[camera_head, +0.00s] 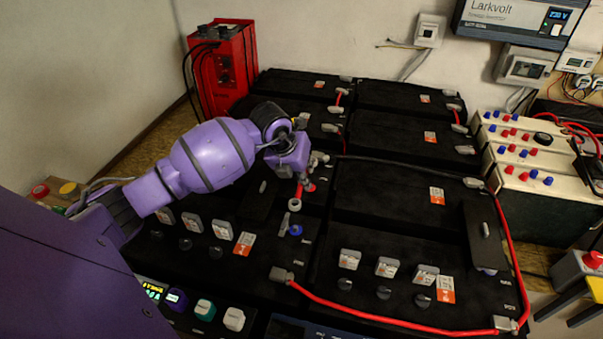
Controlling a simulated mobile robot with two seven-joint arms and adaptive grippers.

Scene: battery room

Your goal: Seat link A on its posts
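My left arm reaches in from the left, and its gripper (307,172) is over the middle of the black battery bank. A short red link with a grey ring end (295,204), which looks like link A, shows just below the gripper. Its upper end is hidden by the gripper, and I cannot tell whether the fingers hold it. A post with a red collar (309,188) stands beside the link, and a post with a blue collar (295,230) is lower down. The fingers are too small and overlapped to judge their opening. My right gripper is not in view.
Black batteries (395,190) fill the middle. A long red cable (390,319) runs along the front and up the right side. A red charger box (228,65) stands at the back left. A cream terminal unit (530,155) is at the right.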

